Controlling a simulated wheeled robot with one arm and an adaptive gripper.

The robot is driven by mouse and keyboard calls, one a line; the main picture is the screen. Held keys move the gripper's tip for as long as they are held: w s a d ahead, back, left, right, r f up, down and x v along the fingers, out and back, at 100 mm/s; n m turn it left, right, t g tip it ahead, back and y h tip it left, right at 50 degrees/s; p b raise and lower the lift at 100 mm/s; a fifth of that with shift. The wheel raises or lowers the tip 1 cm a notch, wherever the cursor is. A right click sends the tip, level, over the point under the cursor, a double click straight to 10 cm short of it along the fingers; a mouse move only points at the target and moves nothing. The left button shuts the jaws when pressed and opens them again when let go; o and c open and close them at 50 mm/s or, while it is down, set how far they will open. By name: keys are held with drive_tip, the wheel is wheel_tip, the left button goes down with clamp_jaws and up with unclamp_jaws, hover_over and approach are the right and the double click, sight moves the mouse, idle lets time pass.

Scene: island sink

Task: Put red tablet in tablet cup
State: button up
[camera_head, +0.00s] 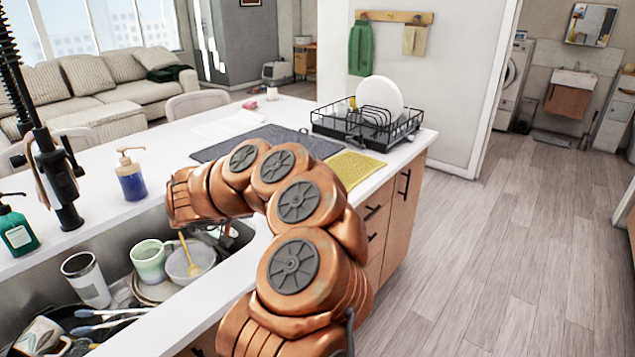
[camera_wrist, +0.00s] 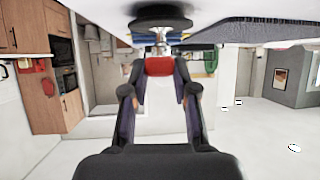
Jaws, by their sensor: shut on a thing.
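My gripper (camera_wrist: 159,76) is shut on the red tablet (camera_wrist: 159,66), which shows as a small red block between the fingertips in the wrist view. That view is upside down, with the white counter along its top. Just beyond the tablet is a dark round disc (camera_wrist: 160,22) with small metallic and blue parts beside it; I cannot tell what it is. In the head view my arm bends over the counter edge, and the gripper near the right end of the sink is mostly hidden. I cannot make out the tablet cup.
A dark mat (camera_head: 300,143), a yellow cloth (camera_head: 350,170) and a dish rack (camera_head: 368,128) lie toward the right.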

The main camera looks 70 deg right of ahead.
drive_tip(key=s, duration=0.1)
drive_tip(key=f, duration=0.1)
drive_tip(key=s+m+g, duration=0.1)
drive_tip(key=shift+s+d+f, duration=0.15)
drive_tip(key=shift+s+d, duration=0.15)
drive_tip(key=shift+s, duration=0.05)
drive_tip(key=shift+d, duration=0.15)
drive_tip(key=w+d+p, duration=0.1)
drive_tip(key=w+d, duration=0.1)
drive_tip(key=w+d+p, duration=0.1)
drive_tip(key=w+d, duration=0.2)
drive_tip(key=w+d+f+p, duration=0.1)
drive_tip(key=w+d, duration=0.1)
drive_tip(key=shift+w+d, duration=0.15)
drive_tip(key=shift+w, duration=0.15)
drive_tip(key=w+d, duration=0.1)
drive_tip(key=w+d+p, duration=0.1)
drive_tip(key=d, duration=0.1)
drive_tip(key=shift+w+f, duration=0.2)
drive_tip(key=shift+w, duration=0.15)
drive_tip(key=shift+w+d+f, duration=0.1)
drive_tip(key=shift+w+d, duration=0.2)
drive_tip(key=shift+w, duration=0.15)
drive_tip(key=shift+f+p, duration=0.65)
drive_tip(key=shift+f, duration=1.1)
drive_tip(key=o, duration=0.8)
drive_tip(key=shift+f, duration=0.15)
